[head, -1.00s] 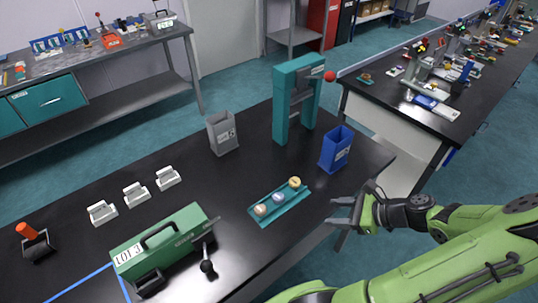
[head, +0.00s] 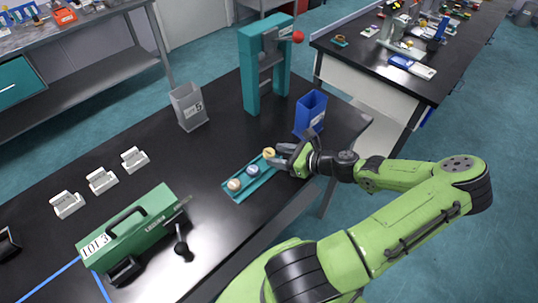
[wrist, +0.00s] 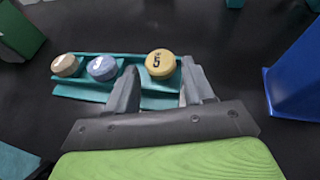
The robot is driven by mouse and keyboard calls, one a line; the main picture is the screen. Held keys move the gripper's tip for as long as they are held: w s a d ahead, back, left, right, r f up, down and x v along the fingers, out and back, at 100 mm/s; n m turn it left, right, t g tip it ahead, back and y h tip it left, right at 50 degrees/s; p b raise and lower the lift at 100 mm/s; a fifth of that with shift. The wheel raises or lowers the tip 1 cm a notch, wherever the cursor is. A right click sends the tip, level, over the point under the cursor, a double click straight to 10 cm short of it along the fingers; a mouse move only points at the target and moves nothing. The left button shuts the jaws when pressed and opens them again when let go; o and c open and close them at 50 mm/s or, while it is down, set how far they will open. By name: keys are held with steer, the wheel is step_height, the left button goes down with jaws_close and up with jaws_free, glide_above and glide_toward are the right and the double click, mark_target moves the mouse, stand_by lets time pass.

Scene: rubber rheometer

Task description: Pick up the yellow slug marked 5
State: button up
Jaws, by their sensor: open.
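The yellow slug marked 5 (wrist: 160,64) sits at the right end of a teal tray (wrist: 75,91) in the wrist view. In the head view the yellow slug (head: 269,153) is at the tray's far end. My gripper (wrist: 157,80) is open, with its two fingers pointing at the yellow slug, which shows between and just beyond the fingertips. In the head view my gripper (head: 284,157) is right beside the slug. I cannot tell whether the fingers touch it. A blue slug (wrist: 102,68) and a beige slug (wrist: 65,65) sit left of it in the same tray.
A blue bin (head: 310,115) stands close behind my gripper. A grey bin (head: 187,107) and a teal press frame (head: 250,75) stand farther back. A green case (head: 130,232) and several white holders (head: 102,181) are at left. Black table is clear around the tray.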

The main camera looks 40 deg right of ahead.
steer(key=shift+x, duration=0.9)
steer(key=shift+s+d, duration=0.1)
steer(key=shift+c, duration=0.3)
steer(key=c, duration=0.7)
